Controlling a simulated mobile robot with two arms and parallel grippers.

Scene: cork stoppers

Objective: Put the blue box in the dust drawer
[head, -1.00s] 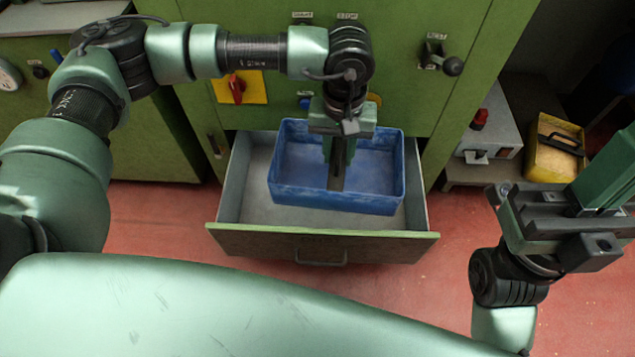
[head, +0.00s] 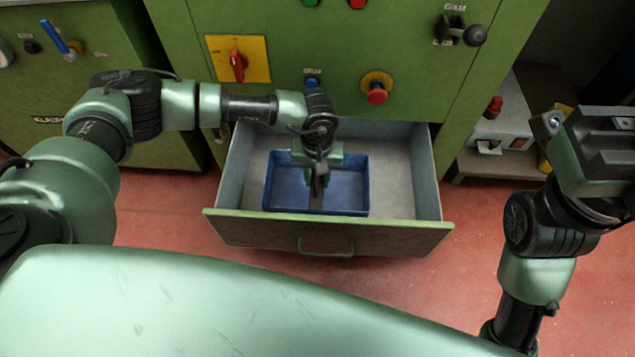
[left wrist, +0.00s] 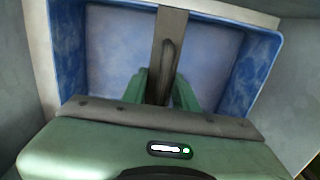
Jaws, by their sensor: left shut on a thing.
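The dust drawer (head: 407,185) is a grey-lined drawer with a green front, pulled out of the green machine. The blue box (head: 280,201) is an open-topped box, now down inside the drawer, left of its middle. I cannot tell whether it rests on the drawer floor. The left wrist view shows the box's blue walls (left wrist: 255,72) around my gripper (left wrist: 163,75). My right gripper (head: 600,150) is at the right edge, away from the drawer, its fingertips unclear.
The machine front above the drawer carries a red knob on a yellow plate (head: 238,60), a red button (head: 376,94) and a black lever (head: 462,32). A grey box with a red knob (head: 499,135) stands to the right. The drawer's right side is bare.

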